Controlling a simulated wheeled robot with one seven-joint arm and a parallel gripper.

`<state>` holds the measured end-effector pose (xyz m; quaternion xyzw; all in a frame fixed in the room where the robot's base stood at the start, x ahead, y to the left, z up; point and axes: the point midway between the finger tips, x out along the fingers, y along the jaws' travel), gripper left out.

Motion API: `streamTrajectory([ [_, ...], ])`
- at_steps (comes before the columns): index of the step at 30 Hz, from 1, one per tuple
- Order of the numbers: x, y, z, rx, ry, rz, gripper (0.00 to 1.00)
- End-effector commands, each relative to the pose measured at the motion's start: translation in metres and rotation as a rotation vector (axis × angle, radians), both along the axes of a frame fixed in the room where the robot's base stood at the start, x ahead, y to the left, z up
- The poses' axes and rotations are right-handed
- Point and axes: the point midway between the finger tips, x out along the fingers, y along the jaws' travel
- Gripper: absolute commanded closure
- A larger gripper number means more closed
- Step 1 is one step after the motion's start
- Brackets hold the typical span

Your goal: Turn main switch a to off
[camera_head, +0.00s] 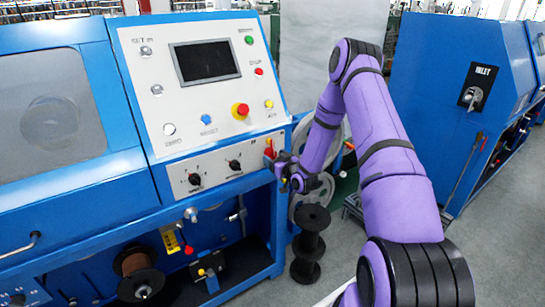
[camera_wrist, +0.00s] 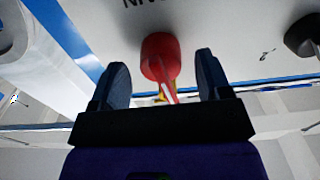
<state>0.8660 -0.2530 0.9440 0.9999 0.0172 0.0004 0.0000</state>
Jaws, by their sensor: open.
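The main switch is a red handle (camera_wrist: 160,58) on a pale panel, seen in the wrist view between my fingers. In the head view its red handle (camera_head: 269,152) shows at the right end of the machine's lower white panel. My gripper (camera_wrist: 163,80) is open, with one dark finger on each side of the red handle. A gap shows between the handle and each finger. In the head view my gripper (camera_head: 279,163) is at the panel's right edge, partly covering the switch area. The switch's off mark is not readable.
Black knobs (camera_head: 235,165) sit left of the switch on the same panel; one black knob (camera_wrist: 303,36) shows in the wrist view. Black spools (camera_head: 309,243) stand below my gripper.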

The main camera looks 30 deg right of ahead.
Motion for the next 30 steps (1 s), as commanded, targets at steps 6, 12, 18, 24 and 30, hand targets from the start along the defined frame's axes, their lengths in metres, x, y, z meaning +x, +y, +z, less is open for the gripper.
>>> streamTrajectory([
  [6,0.017,0.001,0.0,0.0,0.0,0.0,0.29],
  [12,0.02,0.001,0.0,0.0,0.001,0.0,0.29],
  [18,0.019,0.001,0.0,0.0,0.001,0.0,0.48],
  [24,0.019,0.001,0.0,0.0,0.001,0.0,0.94],
  [30,0.019,0.001,0.0,-0.012,0.001,0.0,0.97],
])
